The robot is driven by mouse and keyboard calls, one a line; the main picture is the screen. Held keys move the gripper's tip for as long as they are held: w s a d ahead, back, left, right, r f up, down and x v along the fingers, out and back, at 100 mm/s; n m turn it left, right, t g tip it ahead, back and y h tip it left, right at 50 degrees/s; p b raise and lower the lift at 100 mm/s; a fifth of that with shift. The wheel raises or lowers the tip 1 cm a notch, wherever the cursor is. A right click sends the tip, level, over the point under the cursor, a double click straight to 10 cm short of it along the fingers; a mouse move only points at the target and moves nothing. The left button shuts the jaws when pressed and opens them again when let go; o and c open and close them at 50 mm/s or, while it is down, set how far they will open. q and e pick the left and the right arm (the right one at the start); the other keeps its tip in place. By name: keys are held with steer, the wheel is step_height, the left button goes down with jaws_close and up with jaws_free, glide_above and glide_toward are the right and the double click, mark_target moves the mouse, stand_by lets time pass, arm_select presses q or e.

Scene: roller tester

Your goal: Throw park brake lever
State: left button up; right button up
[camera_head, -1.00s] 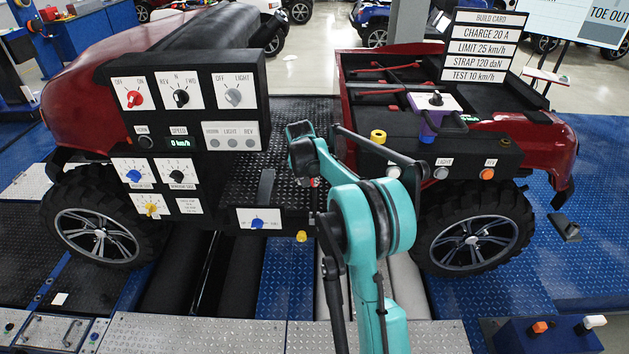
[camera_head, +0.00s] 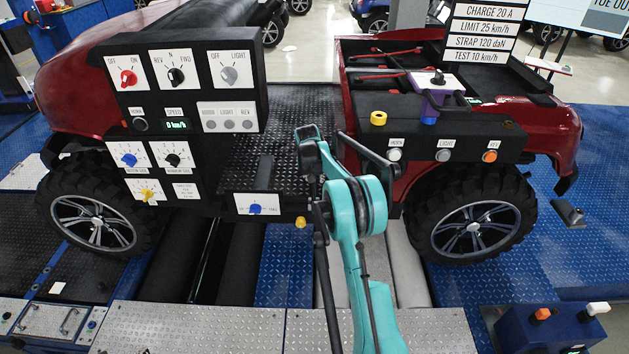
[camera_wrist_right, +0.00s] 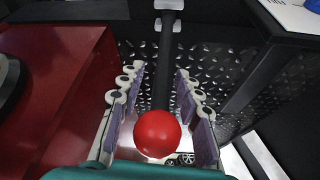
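A lever with a red ball knob (camera_wrist_right: 157,133) and a black shaft (camera_wrist_right: 166,60) shows in the right wrist view; I take it as the park brake lever. My right gripper (camera_wrist_right: 160,74) is open, its two fingers on either side of the lever with visible gaps to the knob. The knob appears close to the wrist camera, between the fingers' near parts. In the head view my right gripper (camera_head: 312,172) is over the vehicle's open middle, largely hidden by my teal arm, and the knob cannot be made out there. My left gripper is not in view.
A dark switch panel (camera_head: 193,90) with knobs stands left of the arm. A box with several buttons (camera_head: 442,155) is at the right. In the wrist view a red body panel (camera_wrist_right: 55,75) lies left, a black wall right, and tread-plate floor (camera_wrist_right: 215,60) behind.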

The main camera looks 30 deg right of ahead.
steer(key=shift+w+f, duration=0.1)
steer(key=shift+f, duration=0.05)
jaws_close()
